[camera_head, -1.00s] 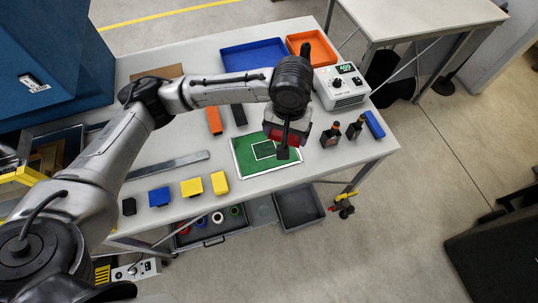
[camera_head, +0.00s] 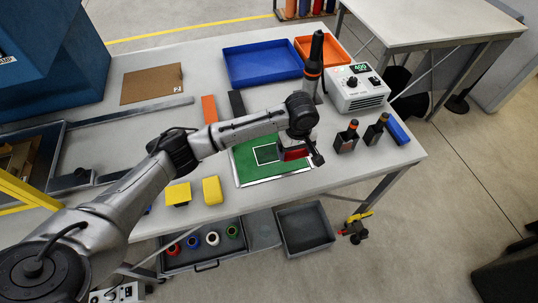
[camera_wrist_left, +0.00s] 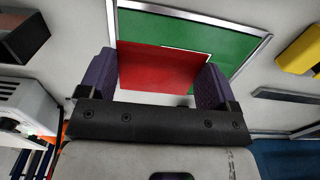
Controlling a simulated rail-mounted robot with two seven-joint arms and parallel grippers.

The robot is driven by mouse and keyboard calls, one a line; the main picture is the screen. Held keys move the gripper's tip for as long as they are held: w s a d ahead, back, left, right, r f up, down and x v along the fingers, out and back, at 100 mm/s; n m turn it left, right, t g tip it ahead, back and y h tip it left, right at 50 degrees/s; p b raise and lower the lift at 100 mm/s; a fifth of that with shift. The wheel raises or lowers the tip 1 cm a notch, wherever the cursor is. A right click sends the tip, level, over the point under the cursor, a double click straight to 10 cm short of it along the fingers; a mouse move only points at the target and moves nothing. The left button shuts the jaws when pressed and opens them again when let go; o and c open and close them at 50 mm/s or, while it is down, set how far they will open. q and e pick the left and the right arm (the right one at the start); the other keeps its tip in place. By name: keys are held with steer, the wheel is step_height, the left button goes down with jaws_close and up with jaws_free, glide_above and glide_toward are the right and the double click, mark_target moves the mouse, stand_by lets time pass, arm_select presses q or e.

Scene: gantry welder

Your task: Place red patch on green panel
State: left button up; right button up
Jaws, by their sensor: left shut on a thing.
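The green panel (camera_head: 245,168) lies on the white table, with a white rectangle outlined on it and a pale frame. It also shows in the left wrist view (camera_wrist_left: 222,48). My left gripper (camera_head: 300,157) is over the panel's right part. It is shut on the red patch (camera_wrist_left: 160,70), which sits between its two purple-grey fingers. The patch shows as a red edge in the head view (camera_head: 293,153). It covers part of the outlined rectangle in the wrist view. I cannot tell whether it touches the panel. My right gripper is not in view.
Yellow blocks (camera_head: 212,190) lie left of the panel. Dark bottles (camera_head: 346,137) and a white control box (camera_head: 356,88) stand to the right. A blue tray (camera_head: 262,64) and an orange tray (camera_head: 325,48) are at the back. Open drawers (camera_head: 305,229) sit below the front edge.

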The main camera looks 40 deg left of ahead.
arm_select(q)
steer(key=b, duration=0.1)
glide_above(269, 156)
step_height(269, 156, down, 6)
steer(key=shift+w+a+r, duration=0.1)
steer(key=shift+r, duration=0.05)
steer(key=shift+f+b, duration=0.35)
steer(key=shift+f, duration=1.6)
steer(key=shift+f, duration=0.2)
